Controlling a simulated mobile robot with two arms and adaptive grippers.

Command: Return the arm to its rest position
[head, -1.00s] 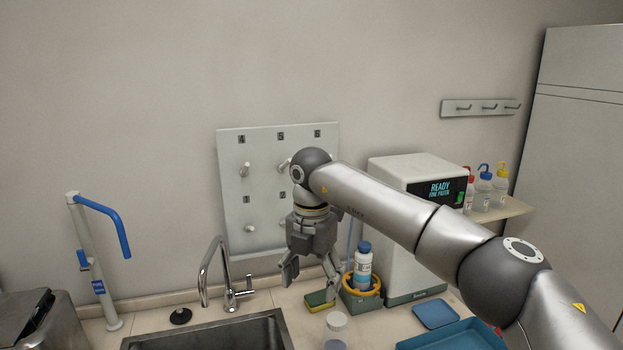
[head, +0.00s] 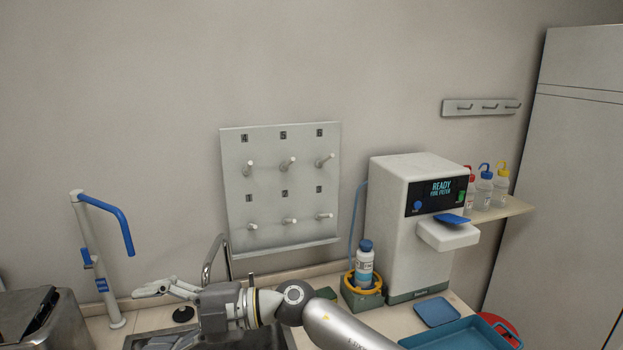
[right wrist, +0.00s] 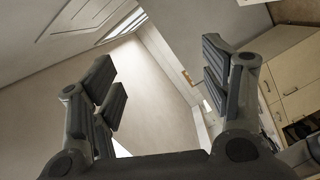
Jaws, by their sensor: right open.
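My right arm comes in low from the bottom right in the head view. My right gripper (head: 150,312) lies almost level over the sink (head: 135,338), pointing left. In the right wrist view the jaws (right wrist: 160,72) stand wide apart with nothing between them, and wall and ceiling show beyond. My left gripper is not in view.
The faucet (head: 212,255) stands just behind my right gripper. A pegboard (head: 263,185) hangs on the wall. A bottle (head: 364,265) stands in a green holder beside the white spectrometer (head: 390,230). Blue trays (head: 437,312) lie at the right. A blue-handled stand (head: 100,250) is at the left.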

